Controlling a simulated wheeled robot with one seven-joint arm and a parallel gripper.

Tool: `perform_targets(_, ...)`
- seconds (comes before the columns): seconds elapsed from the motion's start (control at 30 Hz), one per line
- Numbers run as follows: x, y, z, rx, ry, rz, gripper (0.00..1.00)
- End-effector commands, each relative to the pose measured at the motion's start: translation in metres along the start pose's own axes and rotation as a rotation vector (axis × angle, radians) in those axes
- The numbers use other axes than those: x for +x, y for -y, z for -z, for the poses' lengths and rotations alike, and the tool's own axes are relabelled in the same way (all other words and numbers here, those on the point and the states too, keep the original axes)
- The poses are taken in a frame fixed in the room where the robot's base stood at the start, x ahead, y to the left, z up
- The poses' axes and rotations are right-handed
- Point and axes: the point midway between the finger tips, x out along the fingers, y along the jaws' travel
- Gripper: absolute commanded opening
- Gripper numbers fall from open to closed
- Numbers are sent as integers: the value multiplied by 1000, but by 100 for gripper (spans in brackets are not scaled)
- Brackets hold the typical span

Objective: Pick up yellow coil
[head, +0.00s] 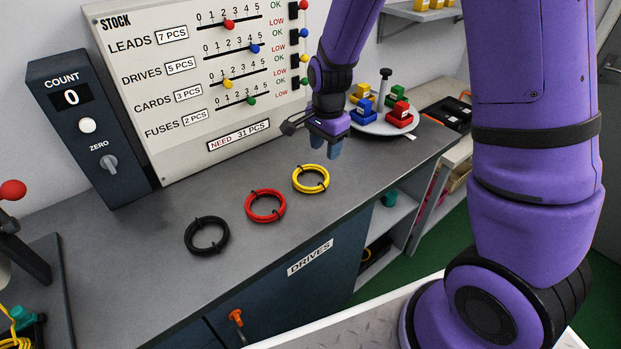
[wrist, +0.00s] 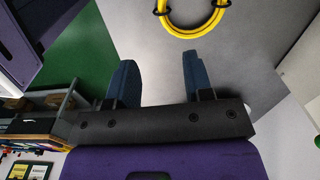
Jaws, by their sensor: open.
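The yellow coil (head: 324,184) lies flat on the grey counter in the head view, at the right end of a row of three coils. It is a ring of yellow cable with black ties. Part of it also shows at the top edge of the wrist view (wrist: 192,31); the rest is cut off there. My gripper (head: 322,150) is above the counter, just behind the yellow coil and apart from it. In the wrist view its two blue fingers (wrist: 158,75) are spread with nothing between them.
A red coil (head: 265,219) and a black coil (head: 189,238) lie left of the yellow one. A round white tray (head: 371,127) with coloured blocks stands behind my gripper. The stock board (head: 160,113) and count box (head: 107,174) stand along the wall. The counter (head: 150,262) in front is mostly clear.

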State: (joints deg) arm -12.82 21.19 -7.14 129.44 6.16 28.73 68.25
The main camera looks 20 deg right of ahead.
Motion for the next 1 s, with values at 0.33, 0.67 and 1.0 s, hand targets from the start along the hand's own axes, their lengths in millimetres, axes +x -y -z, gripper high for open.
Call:
perform_targets(0.33, 42, 3, 0, 48, -2, -21, 47)
perform_targets(0.67, 73, 3, 0, 45, -2, -19, 47)
perform_targets(1.0, 108, 6, -2, 44, -1, -21, 47)
